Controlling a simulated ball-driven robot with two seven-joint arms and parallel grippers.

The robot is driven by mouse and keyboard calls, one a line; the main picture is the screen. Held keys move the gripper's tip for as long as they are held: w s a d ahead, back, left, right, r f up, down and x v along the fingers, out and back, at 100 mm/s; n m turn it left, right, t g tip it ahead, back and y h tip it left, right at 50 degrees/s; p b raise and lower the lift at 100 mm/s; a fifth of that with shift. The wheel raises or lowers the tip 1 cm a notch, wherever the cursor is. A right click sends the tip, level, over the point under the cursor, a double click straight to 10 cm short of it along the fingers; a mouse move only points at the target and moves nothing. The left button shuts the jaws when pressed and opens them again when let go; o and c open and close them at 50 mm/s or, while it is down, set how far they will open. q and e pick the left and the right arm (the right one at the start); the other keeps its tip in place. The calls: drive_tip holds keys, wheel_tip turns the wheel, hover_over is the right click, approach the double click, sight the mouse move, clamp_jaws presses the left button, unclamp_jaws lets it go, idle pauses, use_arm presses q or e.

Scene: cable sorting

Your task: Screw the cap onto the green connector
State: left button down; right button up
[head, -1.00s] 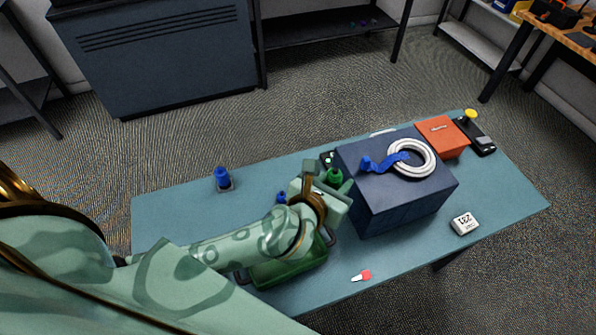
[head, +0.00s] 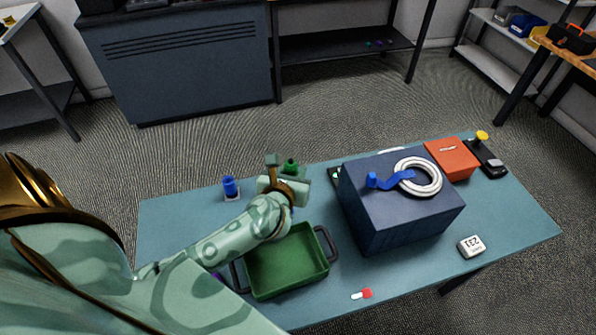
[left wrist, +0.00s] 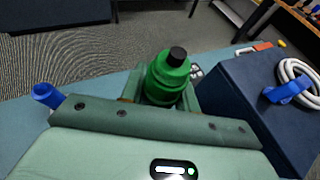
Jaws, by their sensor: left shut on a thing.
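My left gripper (head: 289,172) is shut on a green connector part (head: 291,164) and holds it above the far side of the table, left of the dark blue box. In the left wrist view the part (left wrist: 168,82) is round and stepped, with a black tip, and stands up between the two fingers. I cannot tell whether it is the cap or the connector body. No separate cap or second green connector shows clearly. A dark item with green and white marks (head: 335,174) is partly hidden behind the box. My right gripper is not in view.
A green tray (head: 288,289) with handles stands below my left arm. The dark blue box (head: 405,225) carries a white cable coil (head: 418,178) with a blue connector (head: 385,182). A blue connector (head: 231,188) stands upright at the left. An orange box (head: 449,160) is at the right.

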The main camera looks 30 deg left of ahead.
use_arm(q)
drive_tip(key=w+a+f+b, duration=0.1)
drive_tip(key=w+f, duration=0.1)
drive_tip(key=w, duration=0.1)
drive_tip(key=w+a+f+b, duration=0.2)
drive_tip(key=w+f, duration=0.1)
drive_tip(key=w+a+f+b, duration=0.1)
drive_tip(key=w+a+f, duration=0.1)
drive_tip(key=w+f, duration=0.1)
drive_tip(key=shift+w+f+b, duration=0.1)
drive_tip(key=shift+w+b, duration=0.25)
drive_tip(key=shift+w, duration=0.05)
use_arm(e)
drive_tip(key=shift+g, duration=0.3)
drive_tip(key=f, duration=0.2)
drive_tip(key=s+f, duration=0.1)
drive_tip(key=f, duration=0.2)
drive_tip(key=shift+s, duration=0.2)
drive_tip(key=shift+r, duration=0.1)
